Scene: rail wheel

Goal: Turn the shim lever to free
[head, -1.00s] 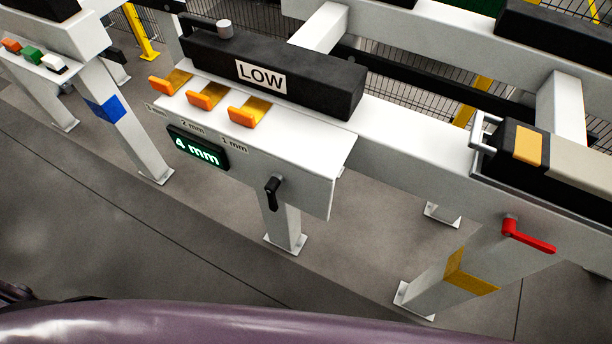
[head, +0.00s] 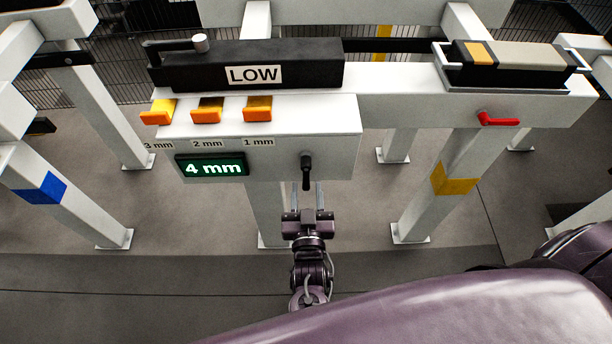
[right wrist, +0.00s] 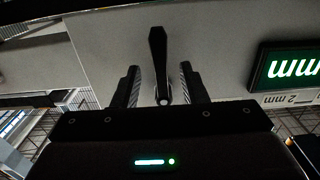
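The shim lever (head: 306,172) is a small black handle on the front of the white shim box (head: 335,143), hanging straight down below its pivot. My right gripper (head: 308,190) is just below it, pointing at the box. In the right wrist view, the lever (right wrist: 157,62) shows between the two spread dark fingers of my right gripper (right wrist: 160,78), with gaps on both sides. The gripper is open and holds nothing. My left gripper is not in view.
Three orange shim tabs (head: 207,111) stick out above the display, marked 3, 2 and 1 mm. A black block (head: 300,68) labelled LOW lies behind them. A red lever (head: 498,119) sits on the rail frame to the right. Floor in front is clear.

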